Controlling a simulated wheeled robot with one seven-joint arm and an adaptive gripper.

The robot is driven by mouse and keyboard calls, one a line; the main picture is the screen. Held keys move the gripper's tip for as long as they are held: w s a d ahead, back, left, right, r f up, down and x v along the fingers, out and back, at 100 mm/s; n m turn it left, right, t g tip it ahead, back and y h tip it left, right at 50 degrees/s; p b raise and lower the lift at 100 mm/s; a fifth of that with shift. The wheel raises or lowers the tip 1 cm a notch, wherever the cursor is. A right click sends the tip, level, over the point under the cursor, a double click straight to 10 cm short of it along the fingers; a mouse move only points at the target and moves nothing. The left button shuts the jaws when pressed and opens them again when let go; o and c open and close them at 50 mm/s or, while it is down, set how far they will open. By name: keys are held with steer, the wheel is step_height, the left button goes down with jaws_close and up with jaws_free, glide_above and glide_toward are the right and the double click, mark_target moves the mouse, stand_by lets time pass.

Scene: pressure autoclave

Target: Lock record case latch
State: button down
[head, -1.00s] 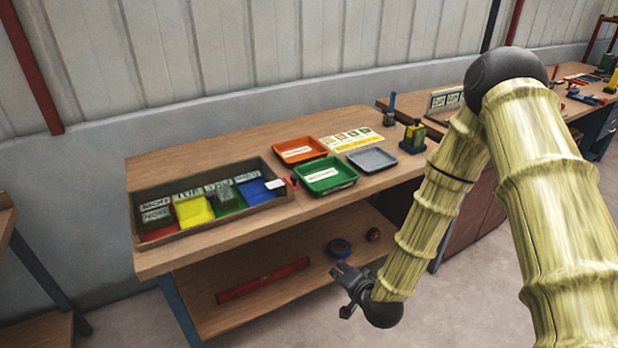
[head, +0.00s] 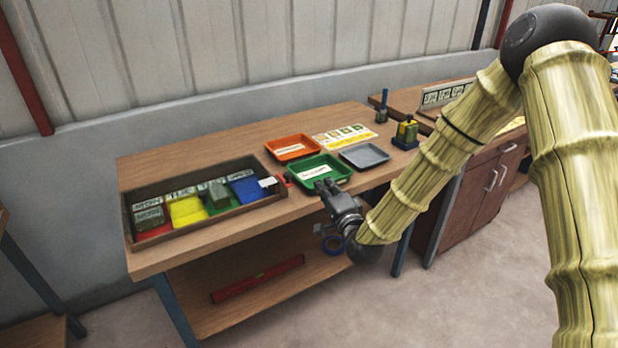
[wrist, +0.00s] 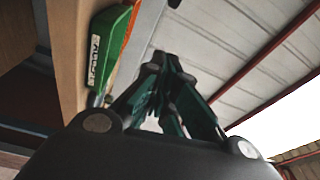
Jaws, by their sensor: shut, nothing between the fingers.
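A long open wooden case (head: 222,211) with coloured compartments and day labels lies on the left of the bench in the head view. A small red and black part (head: 287,178) sits by its right end; I cannot tell whether it is a latch. No latch can be made out clearly. My gripper (head: 327,186) is shut and empty, in front of the bench's front edge. In the head view its fingertips overlap the near edge of the green tray (head: 343,178); I cannot tell if they touch. My gripper (wrist: 165,75) also shows in the wrist view.
The lower shelf (head: 230,312) holds a red level (head: 258,279) and blue tape (head: 333,246).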

steer(key=w+a+p, duration=0.4)
steer(key=w+a, duration=0.2)
steer(key=w, duration=0.1)
stand_by(0.6)
steer(key=shift+f, duration=0.1)
steer(key=shift+s+a+h, duration=0.1)
steer(key=shift+s+h, duration=0.05)
steer(key=shift+h, duration=0.35)
